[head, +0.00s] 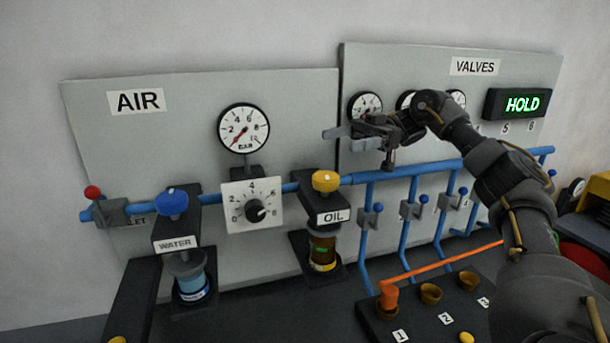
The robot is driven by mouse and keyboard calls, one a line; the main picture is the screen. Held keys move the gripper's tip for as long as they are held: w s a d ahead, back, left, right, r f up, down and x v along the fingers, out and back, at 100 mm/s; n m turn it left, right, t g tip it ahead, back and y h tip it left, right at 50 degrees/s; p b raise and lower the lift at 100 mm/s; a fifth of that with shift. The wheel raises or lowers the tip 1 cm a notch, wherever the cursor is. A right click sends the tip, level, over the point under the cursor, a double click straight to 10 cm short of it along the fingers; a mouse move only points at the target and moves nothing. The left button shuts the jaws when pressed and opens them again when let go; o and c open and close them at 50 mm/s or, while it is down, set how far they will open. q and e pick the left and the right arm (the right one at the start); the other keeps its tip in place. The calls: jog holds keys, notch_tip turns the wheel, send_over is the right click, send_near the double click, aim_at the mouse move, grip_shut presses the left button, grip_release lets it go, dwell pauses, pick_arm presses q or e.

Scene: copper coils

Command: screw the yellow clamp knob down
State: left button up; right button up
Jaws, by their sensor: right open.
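A yellow knob (326,181) sits on top of the black OIL unit (333,217), in the middle of the head view. A white dot shows on its top. My right gripper (337,138) is open and empty, above the yellow knob and apart from it, with its fingers pointing left in front of the panels. My left gripper is not in view. Two more yellow round pieces, one at the bottom edge (467,338) and one at the lower left (116,340), are partly cut off; I cannot tell which yellow piece is the clamp knob.
A blue pipe (400,171) with several branches runs behind my right arm. The WATER unit (177,236) with a blue knob and a dial (254,208) stand left of the OIL unit. An orange rod (440,263) slopes above a black block with numbered cups. A display (521,104) reads HOLD.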

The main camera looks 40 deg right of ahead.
send_near(314, 183)
jog(key=a, duration=0.2)
jog(key=shift+a, duration=0.6)
jog(key=shift+w+a+p, duration=0.2)
jog(key=shift+a+p, duration=0.1)
jog(key=shift+a, duration=0.1)
jog(key=a+p, duration=0.1)
jog(key=a, duration=0.2)
jog(key=shift+w+a+r, duration=0.1)
jog(key=shift+a+r, duration=0.05)
jog(key=shift+a, duration=0.1)
jog(key=shift+w+a+p, duration=0.15)
jog(key=shift+a+p, duration=0.3)
jog(key=shift+a, duration=0.35)
